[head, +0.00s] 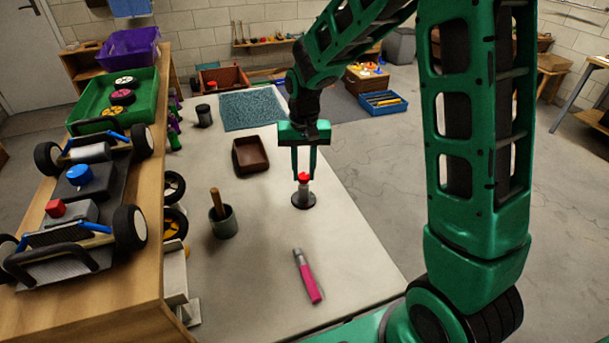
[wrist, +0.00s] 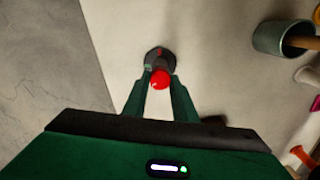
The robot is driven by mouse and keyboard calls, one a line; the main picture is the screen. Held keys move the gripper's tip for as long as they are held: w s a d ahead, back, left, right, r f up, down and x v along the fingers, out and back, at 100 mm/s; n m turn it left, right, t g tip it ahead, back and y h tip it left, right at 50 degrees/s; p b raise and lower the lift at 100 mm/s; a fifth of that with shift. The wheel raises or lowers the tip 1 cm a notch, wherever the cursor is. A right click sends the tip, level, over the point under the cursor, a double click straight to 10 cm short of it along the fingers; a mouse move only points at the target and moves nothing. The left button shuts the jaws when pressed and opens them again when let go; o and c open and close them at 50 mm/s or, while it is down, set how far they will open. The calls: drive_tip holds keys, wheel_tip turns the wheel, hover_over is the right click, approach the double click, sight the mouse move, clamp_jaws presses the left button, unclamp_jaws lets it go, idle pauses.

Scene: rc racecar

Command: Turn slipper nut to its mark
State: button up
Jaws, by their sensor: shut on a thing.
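A small upright piece with a round red top (head: 304,177), a pale grey body and a dark round base (head: 303,201) stands on the grey table. It seems to be the slipper nut's stand, though I cannot be sure. My gripper (head: 304,179) points straight down and is shut on the red-topped piece, one finger on each side. The wrist view shows the red top (wrist: 160,79) between my fingertips (wrist: 160,84). A small red spot shows on the dark base there; I cannot tell whether it is a mark.
A pink-handled tool (head: 308,279) lies in front. A grey cup (head: 223,222) with a wooden handle and a brown tray (head: 250,155) stand left. A toy car (head: 92,190) with a blue knob (head: 80,175) sits on the wooden bench. The table right of my gripper is clear.

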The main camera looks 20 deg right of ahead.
sight(304, 175)
idle(0.3)
drive_tip(key=shift+m, duration=1.9)
drive_tip(key=o, duration=1)
drive_tip(key=shift+c, duration=0.2)
drive_tip(key=shift+r, duration=3)
